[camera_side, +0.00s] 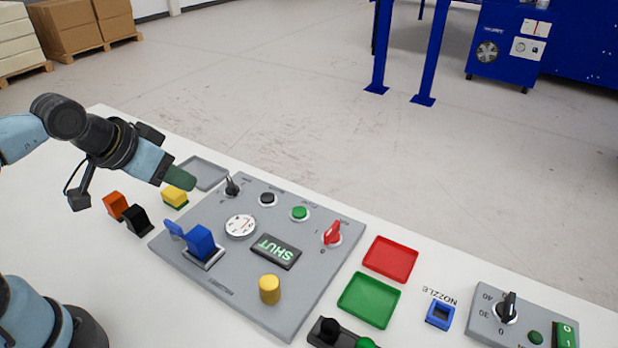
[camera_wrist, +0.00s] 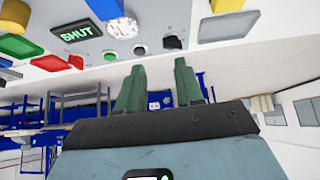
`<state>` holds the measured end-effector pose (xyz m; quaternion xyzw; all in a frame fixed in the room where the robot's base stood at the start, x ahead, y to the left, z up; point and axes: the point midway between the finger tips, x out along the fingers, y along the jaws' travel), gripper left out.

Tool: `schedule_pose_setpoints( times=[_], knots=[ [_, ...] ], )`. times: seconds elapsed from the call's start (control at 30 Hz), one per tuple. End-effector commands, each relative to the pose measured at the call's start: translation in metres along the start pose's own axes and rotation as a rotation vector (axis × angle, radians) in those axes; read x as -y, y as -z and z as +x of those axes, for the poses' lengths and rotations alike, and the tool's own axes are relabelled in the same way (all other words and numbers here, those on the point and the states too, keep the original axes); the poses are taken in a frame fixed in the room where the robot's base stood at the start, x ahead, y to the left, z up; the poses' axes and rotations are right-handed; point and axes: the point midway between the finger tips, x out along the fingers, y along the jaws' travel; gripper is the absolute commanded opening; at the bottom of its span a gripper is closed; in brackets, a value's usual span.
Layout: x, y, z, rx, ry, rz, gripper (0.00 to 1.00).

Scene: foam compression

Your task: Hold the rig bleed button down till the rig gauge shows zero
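The control panel (camera_side: 215,284) lies on the white table. Its round white gauge (camera_side: 240,226) has red marks, but its reading is too small to tell; the gauge also shows in the wrist view (camera_wrist: 121,27). A black button (camera_side: 267,199) and a green button (camera_side: 299,213) stand along the panel's far edge. Their labels are unreadable, so I cannot tell which is the bleed button. The black button also shows in the wrist view (camera_wrist: 140,51). My gripper (camera_side: 182,178) is above the table, left of the panel's far corner, touching no button. In the wrist view its green fingers (camera_wrist: 158,82) are apart and empty.
The panel also bears a black lever (camera_side: 232,186), a red switch (camera_side: 332,234), a blue block (camera_side: 200,243), a yellow knob (camera_side: 269,290) and a display (camera_side: 276,252) reading SHUT. Red (camera_side: 390,258) and green (camera_side: 369,300) trays lie to its right. Small blocks (camera_side: 116,205) lie left.

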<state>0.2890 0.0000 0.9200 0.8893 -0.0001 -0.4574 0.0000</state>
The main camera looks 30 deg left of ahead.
Motion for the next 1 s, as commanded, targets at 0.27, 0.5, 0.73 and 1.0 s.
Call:
schedule_pose_setpoints(
  times=[0.27, 0.5, 0.73, 1.0],
  knots=[
    [0.0000, 0.0000, 0.0000, 0.000, 0.000, 0.000, 0.36],
    [0.0000, 0.0000, 0.0000, 0.000, 0.000, 0.000, 0.10],
    [0.0000, 0.0000, 0.0000, 0.000, 0.000, 0.000, 0.00],
    [0.0000, 0.0000, 0.0000, 0.000, 0.000, 0.000, 0.00]
  ],
)
